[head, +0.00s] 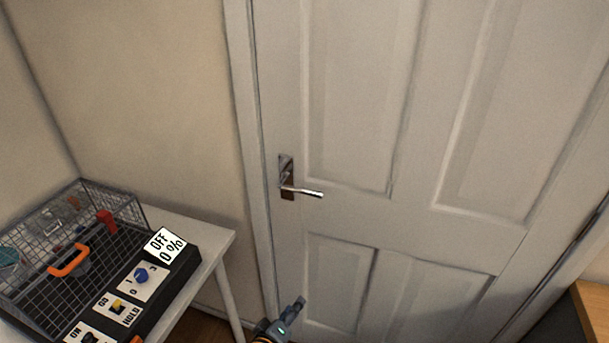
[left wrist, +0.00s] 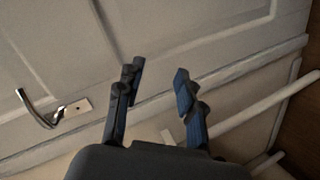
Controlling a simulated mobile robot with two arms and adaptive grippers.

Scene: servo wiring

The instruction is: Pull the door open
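The white panelled door (head: 400,220) stands closed in its frame. Its silver lever handle (head: 305,192) is on the door's left side and points right from its plate. In the left wrist view the handle (left wrist: 38,108) is at the left, apart from the fingers. My left gripper (head: 297,308) is at the bottom of the head view, below the handle and not touching it. In the left wrist view the left gripper's fingers (left wrist: 156,76) are spread with nothing between them. My right gripper is not in view.
A white table (head: 222,236) at the left carries a wire cage (head: 50,225) with an orange handle and a black control panel (head: 190,278) with a sign reading OFF 0 %. A wooden furniture edge (head: 592,305) is at the lower right. The space before the door looks clear.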

